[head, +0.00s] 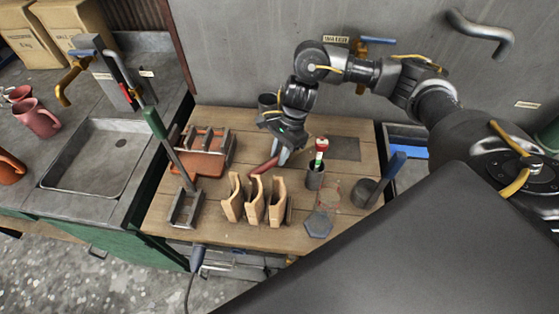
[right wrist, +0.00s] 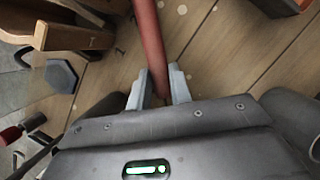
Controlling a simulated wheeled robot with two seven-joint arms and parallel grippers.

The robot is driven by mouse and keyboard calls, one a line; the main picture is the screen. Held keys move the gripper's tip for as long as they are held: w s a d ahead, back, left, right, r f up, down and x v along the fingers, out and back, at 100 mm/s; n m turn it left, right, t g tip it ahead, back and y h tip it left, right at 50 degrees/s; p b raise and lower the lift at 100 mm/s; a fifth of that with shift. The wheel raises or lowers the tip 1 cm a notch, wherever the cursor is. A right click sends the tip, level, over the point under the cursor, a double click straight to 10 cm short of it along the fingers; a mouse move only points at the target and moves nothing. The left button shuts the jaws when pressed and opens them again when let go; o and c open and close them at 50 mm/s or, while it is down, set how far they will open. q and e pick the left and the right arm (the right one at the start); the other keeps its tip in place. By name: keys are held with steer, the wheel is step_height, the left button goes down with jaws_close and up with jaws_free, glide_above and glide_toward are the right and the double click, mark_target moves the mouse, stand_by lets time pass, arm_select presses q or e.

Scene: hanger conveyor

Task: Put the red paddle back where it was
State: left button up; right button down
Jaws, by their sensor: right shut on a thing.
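The red paddle (head: 262,167) shows in the head view as a short red length just below my right gripper (head: 282,153), behind the tan upright pieces. In the right wrist view its long red shaft (right wrist: 150,40) runs up from between the two grey fingertips (right wrist: 160,88) of my right gripper, which is shut on it. My left gripper is not in view.
A green-handled pole (head: 155,124) leans in a grey stand (head: 185,210) at left.

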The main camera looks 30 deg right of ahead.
mark_target(280, 169)
steer(key=shift+f, duration=2.35)
steer(key=shift+f, duration=0.15)
steer(key=c, duration=1.3)
jaws_free()
